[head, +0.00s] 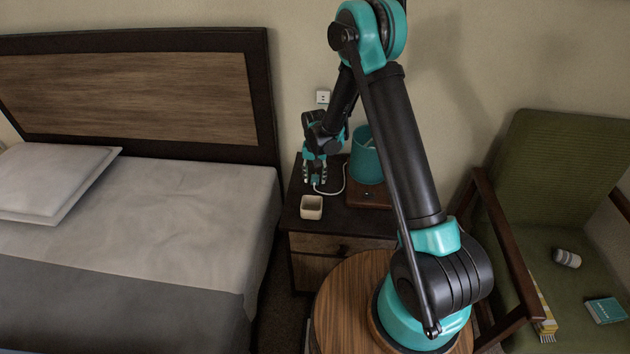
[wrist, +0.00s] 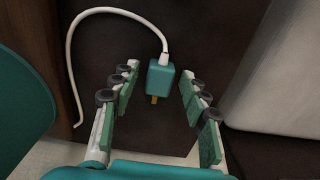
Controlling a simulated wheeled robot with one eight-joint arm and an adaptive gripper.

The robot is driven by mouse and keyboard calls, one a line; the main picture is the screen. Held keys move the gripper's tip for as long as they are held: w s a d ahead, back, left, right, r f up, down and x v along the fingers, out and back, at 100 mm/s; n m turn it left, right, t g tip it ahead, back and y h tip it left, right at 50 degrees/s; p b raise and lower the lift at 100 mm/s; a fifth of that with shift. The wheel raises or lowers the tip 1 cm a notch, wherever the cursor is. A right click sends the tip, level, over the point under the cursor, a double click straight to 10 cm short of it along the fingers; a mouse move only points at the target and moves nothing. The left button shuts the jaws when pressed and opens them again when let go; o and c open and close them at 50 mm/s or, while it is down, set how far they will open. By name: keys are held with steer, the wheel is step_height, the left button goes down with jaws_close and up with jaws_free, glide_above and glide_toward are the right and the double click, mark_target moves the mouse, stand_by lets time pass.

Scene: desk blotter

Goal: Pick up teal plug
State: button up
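The teal plug (wrist: 160,80) lies on the dark nightstand top in the wrist view, its brass prongs toward my gripper and its white cord (wrist: 98,12) curving off to the left. My gripper (wrist: 158,88) is open, with one finger on each side of the plug and a visible gap on both sides. The fingers do not touch it. In the head view my gripper (head: 315,184) is low over the nightstand (head: 352,217), and the plug is mostly hidden by it. The white cord (head: 340,185) shows to the right of the fingers.
A teal lamp or cup-shaped shade (head: 366,156) stands close right of my gripper on a wooden base (head: 368,194). A small cream square pot (head: 311,207) stands in front. A wall outlet (head: 323,97) is behind. The bed (head: 190,215) is left, a green armchair (head: 560,160) right.

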jaws_close()
steer(key=shift+r, duration=0.15)
